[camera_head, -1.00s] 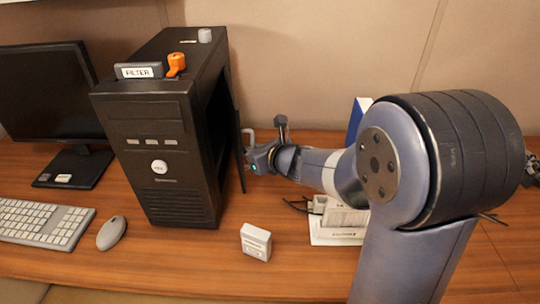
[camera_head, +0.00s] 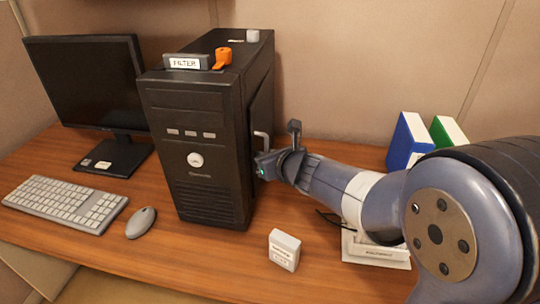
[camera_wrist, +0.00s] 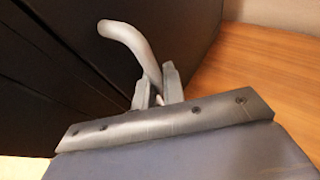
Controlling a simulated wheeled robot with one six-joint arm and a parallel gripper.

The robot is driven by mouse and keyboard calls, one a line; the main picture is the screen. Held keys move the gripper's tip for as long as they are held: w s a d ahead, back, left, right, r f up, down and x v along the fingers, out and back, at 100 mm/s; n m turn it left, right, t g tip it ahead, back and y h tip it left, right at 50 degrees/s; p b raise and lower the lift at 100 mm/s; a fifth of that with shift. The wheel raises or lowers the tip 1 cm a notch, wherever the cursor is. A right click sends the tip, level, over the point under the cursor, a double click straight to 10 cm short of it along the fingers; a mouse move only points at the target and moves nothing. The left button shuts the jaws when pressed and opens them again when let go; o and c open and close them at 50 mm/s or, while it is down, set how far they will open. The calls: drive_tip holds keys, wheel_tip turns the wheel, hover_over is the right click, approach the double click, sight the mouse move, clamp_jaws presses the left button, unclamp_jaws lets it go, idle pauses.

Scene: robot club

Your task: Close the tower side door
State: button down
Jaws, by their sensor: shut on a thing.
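The black tower (camera_head: 190,115) stands upright on the desk. Its side door (camera_head: 263,100) is on the right side, seen at a steep slant, and lies close along the tower. Whether it is fully flush cannot be told. A grey bent door handle (camera_head: 262,136) sticks out of the door; it also shows in the wrist view (camera_wrist: 128,40) against the dark panel. My gripper (camera_head: 264,158) is at the handle beside the door. In the wrist view my gripper (camera_wrist: 158,92) has its two fingers shut on the handle's near end.
An orange piece (camera_head: 222,58), a filter (camera_head: 186,62) and a grey knob (camera_head: 252,36) are on top of the tower. A mouse (camera_head: 140,222), keyboard (camera_head: 66,203) and monitor (camera_head: 85,85) stand left. A small white box (camera_head: 284,250) is in front. Binders (camera_head: 408,141) stand at right.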

drive_tip(key=c, duration=1.8)
unclamp_jaws()
drive_tip(key=shift+s+a+r+y, duration=0.1)
drive_tip(key=shift+a+r+y, duration=0.15)
drive_tip(key=shift+a, duration=0.2)
drive_tip(key=shift+o, duration=0.2)
drive_tip(key=p+v, duration=0.3)
drive_tip(key=v, duration=0.8)
drive_tip(key=shift+d+f, duration=0.15)
drive_tip(key=shift+d, duration=0.15)
drive_tip(key=shift+w+f, duration=0.1)
drive_tip(key=shift+w, duration=0.15)
drive_tip(key=b+x, duration=0.2)
drive_tip(key=x, duration=0.7)
drive_tip(key=shift+a+b, duration=0.3)
drive_tip(key=shift+b, duration=0.05)
